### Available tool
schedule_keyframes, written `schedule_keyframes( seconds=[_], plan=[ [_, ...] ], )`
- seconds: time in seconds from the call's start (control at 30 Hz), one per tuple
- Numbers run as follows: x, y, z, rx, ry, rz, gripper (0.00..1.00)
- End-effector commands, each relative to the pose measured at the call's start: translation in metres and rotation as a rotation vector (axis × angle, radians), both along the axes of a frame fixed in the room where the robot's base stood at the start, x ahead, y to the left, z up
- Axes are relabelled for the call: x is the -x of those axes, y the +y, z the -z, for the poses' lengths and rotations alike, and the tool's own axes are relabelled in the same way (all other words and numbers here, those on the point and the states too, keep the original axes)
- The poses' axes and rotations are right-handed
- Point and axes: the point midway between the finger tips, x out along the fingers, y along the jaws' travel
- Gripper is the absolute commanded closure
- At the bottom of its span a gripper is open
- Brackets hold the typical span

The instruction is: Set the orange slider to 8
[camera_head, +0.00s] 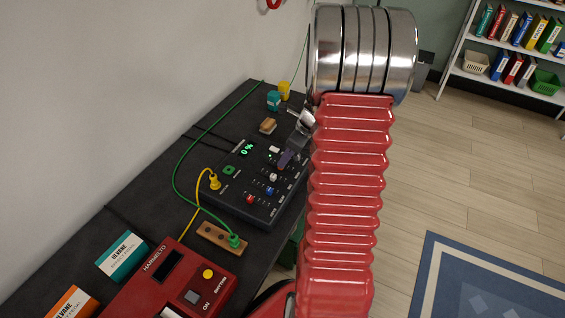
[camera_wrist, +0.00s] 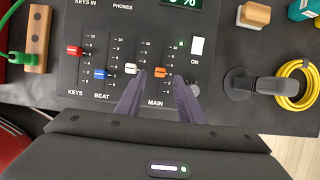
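The orange slider (camera_wrist: 161,72) sits on the MAIN track of the black mixer panel (camera_wrist: 208,92) in the wrist view. It stands near the middle of its scale; the exact number is too small to read surely. My gripper (camera_wrist: 160,80) is open, its two dark purple fingers apart on the left and right of the orange slider's track, the tips close to the knob. Whether they touch it I cannot tell. The mixer's green display (camera_head: 247,148) reads 0 %.
White (camera_wrist: 131,68), blue (camera_wrist: 100,74) and red (camera_wrist: 75,50) sliders stand left of the orange one; the white one is close to my left finger. A white switch (camera_wrist: 197,46) is to the right. A yellow cable coil (camera_wrist: 296,84) lies farther right.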

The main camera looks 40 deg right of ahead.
Motion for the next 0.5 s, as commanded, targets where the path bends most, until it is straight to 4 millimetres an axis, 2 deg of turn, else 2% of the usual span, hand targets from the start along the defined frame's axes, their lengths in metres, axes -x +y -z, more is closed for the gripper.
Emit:
schedule_keyframes(
  seconds=[0.2, 0.5],
  plan=[
    [-0.01, 0.004, 0.026, -0.001, 0.0, 0.0, 0.66],
    [-0.015, 0.005, 0.037, 0.002, -0.001, 0.0, 0.66]
  ],
)
